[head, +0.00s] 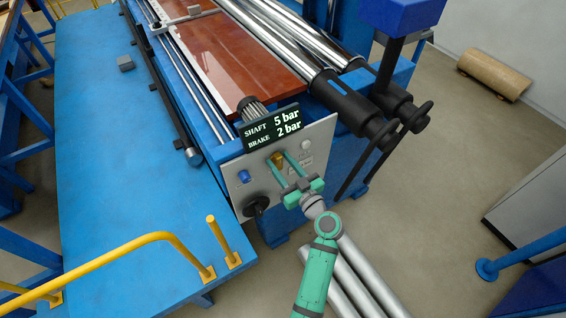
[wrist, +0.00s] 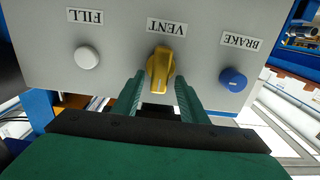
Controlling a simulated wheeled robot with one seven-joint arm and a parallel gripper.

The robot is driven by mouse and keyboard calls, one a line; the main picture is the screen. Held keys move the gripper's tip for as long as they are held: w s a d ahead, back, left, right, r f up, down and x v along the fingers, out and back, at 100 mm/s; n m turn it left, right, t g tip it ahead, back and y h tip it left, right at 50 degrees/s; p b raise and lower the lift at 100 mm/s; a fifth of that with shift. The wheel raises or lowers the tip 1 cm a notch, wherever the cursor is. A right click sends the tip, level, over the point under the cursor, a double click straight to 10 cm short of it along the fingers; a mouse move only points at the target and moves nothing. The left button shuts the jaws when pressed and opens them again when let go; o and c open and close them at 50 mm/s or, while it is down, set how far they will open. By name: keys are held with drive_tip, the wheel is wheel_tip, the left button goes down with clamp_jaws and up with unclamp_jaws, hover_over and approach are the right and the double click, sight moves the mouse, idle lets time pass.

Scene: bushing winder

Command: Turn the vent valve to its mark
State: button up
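The vent valve is a yellow knob (wrist: 159,70) under the upside-down VENT label (wrist: 166,26) on a grey panel in the wrist view. In the head view the knob (head: 277,160) is small and partly hidden by my gripper. My gripper (wrist: 161,88) has its two green fingers apart, one on each side of the knob's lower part. I cannot tell whether the fingers touch it. In the head view my gripper (head: 286,168) reaches up to the panel (head: 318,142). A mark for the valve cannot be made out.
A white FILL button (wrist: 87,57) and a blue BRAKE knob (wrist: 233,79) flank the vent knob. A display (head: 271,128) above the panel reads SHAFT 5 bar, BRAKE 2 bar. A black handwheel (head: 256,206) sits at the panel's lower left. A yellow rail (head: 130,247) stands left.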

clamp_jaws()
drive_tip(key=shift+d, duration=0.1)
idle(0.3)
drive_tip(key=m, duration=0.4)
drive_tip(key=shift+w+d, duration=0.2)
drive_tip(key=shift+d, duration=0.05)
drive_tip(key=shift+w+d+f+m, duration=0.15)
drive_tip(key=shift+f+m, duration=0.15)
drive_tip(key=shift+m, duration=2)
drive_tip(key=shift+w+d+f+m, duration=0.1)
drive_tip(key=shift+d+f+m, duration=0.15)
drive_tip(key=shift+m, duration=2.05)
drive_tip(key=shift+w+d+f+m, duration=0.1)
drive_tip(key=shift+f+m, duration=0.2)
drive_tip(key=shift+m, duration=2)
